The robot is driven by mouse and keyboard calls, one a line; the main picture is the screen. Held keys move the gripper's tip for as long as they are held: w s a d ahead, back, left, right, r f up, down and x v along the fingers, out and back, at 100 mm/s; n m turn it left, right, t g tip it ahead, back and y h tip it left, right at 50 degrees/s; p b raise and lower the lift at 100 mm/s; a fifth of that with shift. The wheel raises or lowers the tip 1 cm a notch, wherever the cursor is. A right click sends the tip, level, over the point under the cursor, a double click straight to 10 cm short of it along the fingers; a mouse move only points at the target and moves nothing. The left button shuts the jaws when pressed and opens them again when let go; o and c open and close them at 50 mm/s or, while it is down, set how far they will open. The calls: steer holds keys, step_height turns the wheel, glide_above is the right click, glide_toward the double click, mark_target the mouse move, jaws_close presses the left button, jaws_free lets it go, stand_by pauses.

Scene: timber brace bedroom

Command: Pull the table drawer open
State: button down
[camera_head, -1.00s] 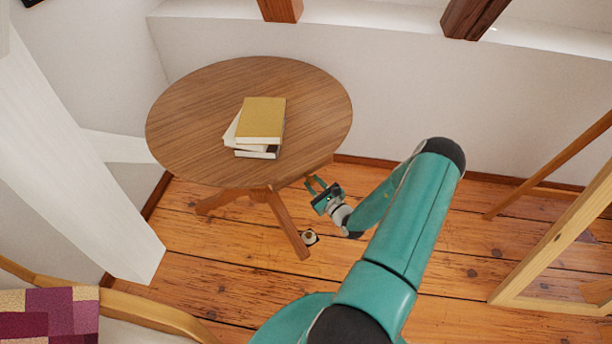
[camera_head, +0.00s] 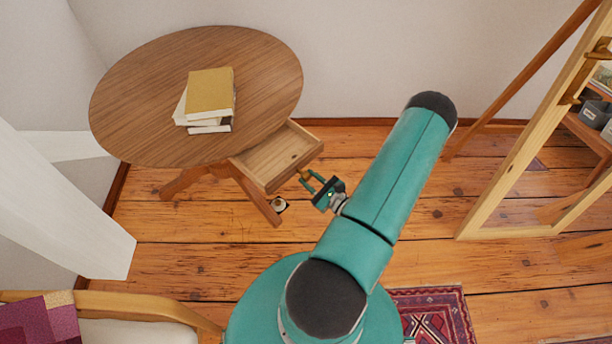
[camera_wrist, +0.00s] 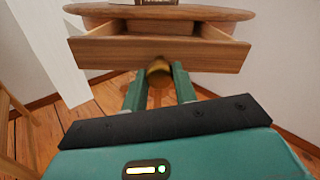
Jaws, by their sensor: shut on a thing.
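The round wooden table (camera_head: 150,110) stands at the upper left in the head view. Its drawer (camera_head: 278,158) sticks out from under the tabletop toward my gripper, and its inside looks empty. In the wrist view the drawer front (camera_wrist: 160,53) spans the upper middle, with the open box behind it. My gripper (camera_head: 311,180) is shut on the drawer's round brass-coloured knob (camera_wrist: 159,71), with one finger on each side of it.
A stack of books (camera_head: 208,100) lies on the tabletop. A wooden frame (camera_head: 520,150) stands at the right. A white post (camera_head: 70,220) is at the left. Floor between table and frame is clear.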

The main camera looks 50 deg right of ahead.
steer(key=c, duration=1.1)
jaws_free()
steer(key=s+a, duration=0.1)
steer(key=s, duration=1.2)
steer(key=shift+s+a, duration=0.35)
steer(key=shift+s, duration=0.05)
